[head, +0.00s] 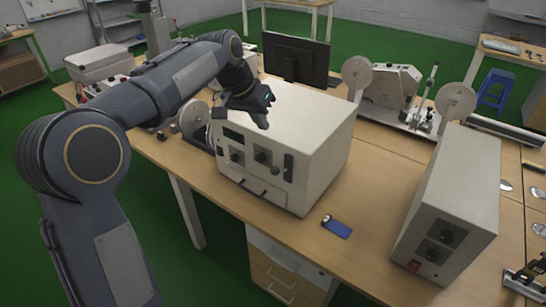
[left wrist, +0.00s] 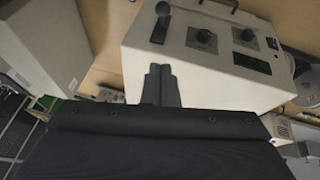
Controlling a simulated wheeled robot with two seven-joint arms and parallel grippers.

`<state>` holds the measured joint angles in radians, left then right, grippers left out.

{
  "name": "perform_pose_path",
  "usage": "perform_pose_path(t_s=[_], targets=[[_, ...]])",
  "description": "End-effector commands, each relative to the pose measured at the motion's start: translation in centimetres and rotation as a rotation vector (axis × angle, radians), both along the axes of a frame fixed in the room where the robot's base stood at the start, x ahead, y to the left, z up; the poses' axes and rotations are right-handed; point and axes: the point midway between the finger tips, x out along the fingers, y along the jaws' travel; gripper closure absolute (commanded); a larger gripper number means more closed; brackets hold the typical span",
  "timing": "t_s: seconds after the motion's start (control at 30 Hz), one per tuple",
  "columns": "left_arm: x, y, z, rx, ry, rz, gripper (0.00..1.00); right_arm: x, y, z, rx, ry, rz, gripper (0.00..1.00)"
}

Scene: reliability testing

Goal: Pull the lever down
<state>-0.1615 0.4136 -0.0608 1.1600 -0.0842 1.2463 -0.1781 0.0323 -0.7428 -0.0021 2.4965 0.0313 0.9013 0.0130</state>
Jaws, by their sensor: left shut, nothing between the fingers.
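A cream box-shaped device (head: 300,125) stands on the wooden table, its front panel facing me. A dark lever (head: 289,167) is at the right end of that panel. In the left wrist view the lever (left wrist: 160,24) shows as a dark stick with a rounded knob, just beyond my fingertips. My left gripper (head: 264,122) is above the top front edge of the device, shut and empty. Its fingers (left wrist: 161,70) are together in the left wrist view, with no visible contact with the lever. My right gripper is not in view.
The panel also has dark knobs (head: 262,156), a display (head: 233,134) and a low handle (head: 263,191). A second cream box (head: 458,195) stands to the right. A blue object (head: 336,226) lies between them. A monitor (head: 296,59) and reel machine (head: 392,92) stand behind.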

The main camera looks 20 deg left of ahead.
Motion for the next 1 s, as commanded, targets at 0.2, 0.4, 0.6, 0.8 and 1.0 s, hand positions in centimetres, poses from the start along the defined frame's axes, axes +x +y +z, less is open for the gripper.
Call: perform_pose_path(t_s=[0.2,0.4,0.6,0.8,1.0], targets=[[1.0,-0.9,-3.1,0.0,0.006,-0.001,1.0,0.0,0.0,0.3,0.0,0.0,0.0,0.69],[2.4,-2.0,-7.1,0.001,0.007,-0.001,1.0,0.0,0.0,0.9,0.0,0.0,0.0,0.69],[2.3,-2.5,-10.3,0.001,0.004,0.0,1.0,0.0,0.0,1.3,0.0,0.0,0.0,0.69],[1.6,-2.6,-12.0,0.0,0.002,0.001,1.0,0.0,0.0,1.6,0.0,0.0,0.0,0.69],[1.4,-2.6,-12.4,0.0,0.0,0.001,1.0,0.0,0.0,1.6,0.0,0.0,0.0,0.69]])
